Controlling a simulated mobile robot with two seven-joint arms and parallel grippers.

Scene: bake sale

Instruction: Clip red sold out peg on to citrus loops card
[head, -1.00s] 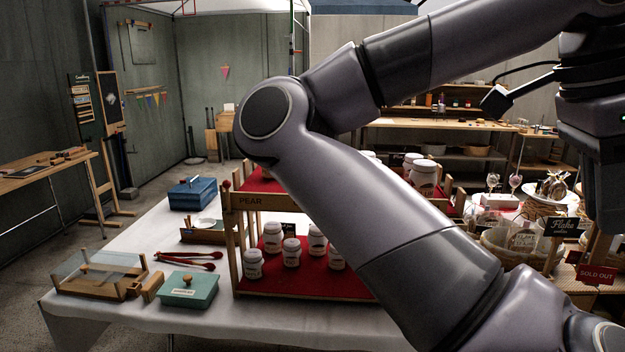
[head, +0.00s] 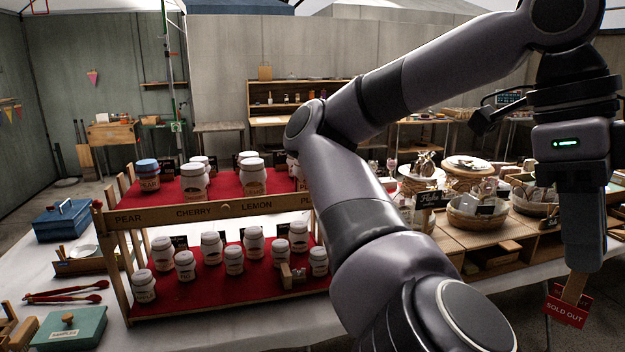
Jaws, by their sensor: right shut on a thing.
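My right gripper (head: 578,278) hangs at the right edge, pointing down, and is shut on the wooden peg of the red sold out peg (head: 567,311). The red tag reads SOLD OUT and hangs in front of the table, clear of any card. A dark card reading "Flake" (head: 433,198) stands on the wooden display at right, behind and left of the gripper. Other small cards there are too small to read, so I cannot tell which is the citrus loops card. My left gripper is not in view.
A wooden display (head: 540,238) holds baskets of wrapped goods (head: 475,213). A two-tier red rack (head: 205,297) of white jars stands at centre left, partly behind my right arm. A teal box (head: 72,330), a blue box (head: 62,218) and red tongs (head: 68,294) lie at left.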

